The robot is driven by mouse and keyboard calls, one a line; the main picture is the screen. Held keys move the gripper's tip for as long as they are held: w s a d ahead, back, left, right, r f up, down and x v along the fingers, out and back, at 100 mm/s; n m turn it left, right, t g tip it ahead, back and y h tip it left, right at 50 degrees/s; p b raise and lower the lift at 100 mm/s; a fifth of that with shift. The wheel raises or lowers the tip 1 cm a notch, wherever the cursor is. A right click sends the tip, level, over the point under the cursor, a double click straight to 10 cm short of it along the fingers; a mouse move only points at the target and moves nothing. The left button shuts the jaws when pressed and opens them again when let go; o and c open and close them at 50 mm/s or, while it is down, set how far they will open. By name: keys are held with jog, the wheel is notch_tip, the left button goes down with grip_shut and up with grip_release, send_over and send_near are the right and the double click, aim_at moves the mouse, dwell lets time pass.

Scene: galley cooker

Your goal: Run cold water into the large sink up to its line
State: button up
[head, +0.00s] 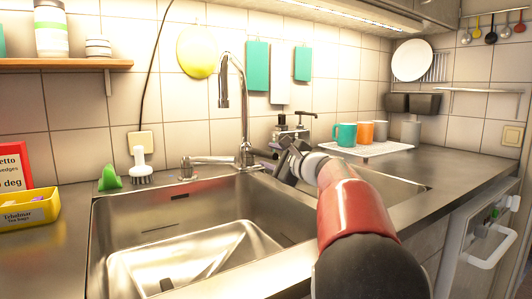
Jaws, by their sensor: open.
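The large steel sink (112,226) is at the lower left, with a dark slot high in its back wall and a short dark mark lower down. A pale, shiny rectangular area covers its bottom; I cannot tell whether water lies there. The chrome tap (244,120) stands behind it, its spout curving over the sink's back edge. No stream shows below the spout. A horizontal chrome piece extends left from the tap's base. My gripper (280,158) is open just right of the tap's base, near a short dark part there; contact cannot be told.
A smaller sink (385,184) lies right, partly behind my arm. A white tray (388,149) holds several mugs behind it. Soap bottles stand behind my gripper. A brush (141,166), green scraper (110,178) and yellow tea-bag box (30,209) are left of the tap.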

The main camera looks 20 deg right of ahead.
aim_at(260, 154)
jog(key=shift+x, duration=1.2)
grip_shut()
